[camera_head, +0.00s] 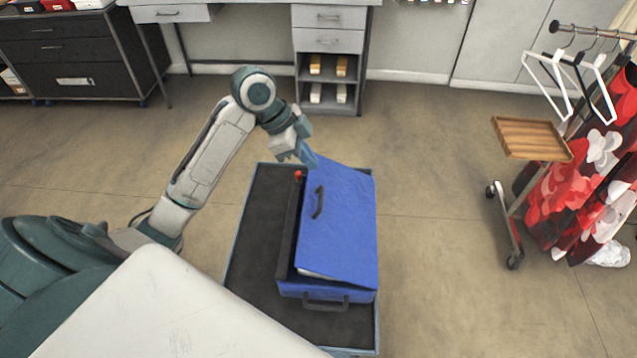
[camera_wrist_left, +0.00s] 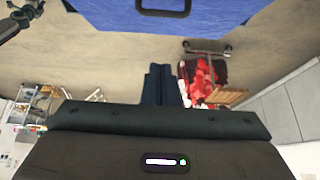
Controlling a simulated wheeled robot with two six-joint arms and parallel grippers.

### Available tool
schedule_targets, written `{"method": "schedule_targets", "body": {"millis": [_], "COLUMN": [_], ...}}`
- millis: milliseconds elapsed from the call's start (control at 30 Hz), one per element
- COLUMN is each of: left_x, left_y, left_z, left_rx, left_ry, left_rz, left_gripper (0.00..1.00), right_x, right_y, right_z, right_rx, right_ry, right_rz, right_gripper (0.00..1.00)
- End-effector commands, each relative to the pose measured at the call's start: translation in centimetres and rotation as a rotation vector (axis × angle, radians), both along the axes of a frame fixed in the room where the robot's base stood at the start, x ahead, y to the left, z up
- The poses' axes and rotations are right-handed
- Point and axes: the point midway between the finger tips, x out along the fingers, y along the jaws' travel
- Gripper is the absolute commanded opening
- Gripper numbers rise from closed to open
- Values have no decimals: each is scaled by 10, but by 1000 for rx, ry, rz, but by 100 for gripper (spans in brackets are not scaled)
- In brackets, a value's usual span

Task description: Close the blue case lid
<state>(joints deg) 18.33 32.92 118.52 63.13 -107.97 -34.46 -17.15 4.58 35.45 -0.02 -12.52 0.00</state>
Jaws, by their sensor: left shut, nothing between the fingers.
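The blue case (camera_head: 315,289) sits on a dark-topped cart, with a black handle on its near side. Its blue lid (camera_head: 345,215) is tilted and partly open; a gap with something pale shows at the near edge. A dark handle is on the lid's left part. My left gripper (camera_head: 308,159) is shut and empty, at the lid's far left corner; I cannot tell whether it touches. The lid also shows in the left wrist view (camera_wrist_left: 215,12), at the top, apart from the shut fingertips (camera_wrist_left: 158,84). My right gripper is not in view.
The cart (camera_head: 258,215) has bare dark surface left of the case. A red knob (camera_head: 298,175) shows beside the lid. A rack with a wooden tray (camera_head: 531,138), hangers and red clothing (camera_head: 590,185) stands at right. A desk with drawers (camera_head: 329,40) is behind. Floor right of the cart is clear.

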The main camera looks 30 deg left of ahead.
Motion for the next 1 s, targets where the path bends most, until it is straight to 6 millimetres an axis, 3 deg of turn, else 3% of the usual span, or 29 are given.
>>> {"method": "schedule_targets", "body": {"millis": [367, 533, 733, 1000], "left_x": [15, 12, 11, 11], "left_y": [-33, -23, -20, -20], "left_z": [-62, -86, -99, -101], "left_rx": [-6, 1, 0, 0], "left_ry": [5, 6, 1, 0], "left_rz": [0, 1, 0, -1], "left_gripper": [0, 0, 0, 0], "right_x": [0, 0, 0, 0], "right_y": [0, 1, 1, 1], "right_z": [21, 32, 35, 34], "right_rx": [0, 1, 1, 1], "right_ry": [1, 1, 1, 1], "right_rz": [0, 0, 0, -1], "right_gripper": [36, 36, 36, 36]}}
